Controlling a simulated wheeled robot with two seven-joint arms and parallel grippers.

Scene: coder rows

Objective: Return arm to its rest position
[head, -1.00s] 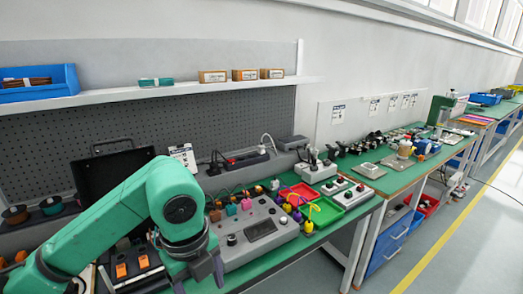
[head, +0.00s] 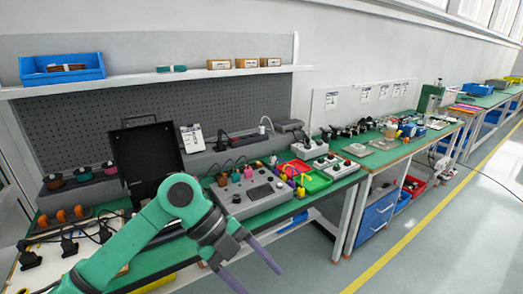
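My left arm (head: 130,245) is green and comes in from the lower left. My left gripper (head: 258,278) has two long purple-grey fingers, spread apart with nothing between them. It points down and to the right, in front of the green bench's front edge, over the floor in the picture. My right gripper is not in view.
The green bench (head: 160,262) holds a grey control box (head: 245,197) with knobs and coloured plugs, an open black case (head: 145,160), and red and green trays (head: 314,181). A second bench (head: 385,156) stands beyond.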

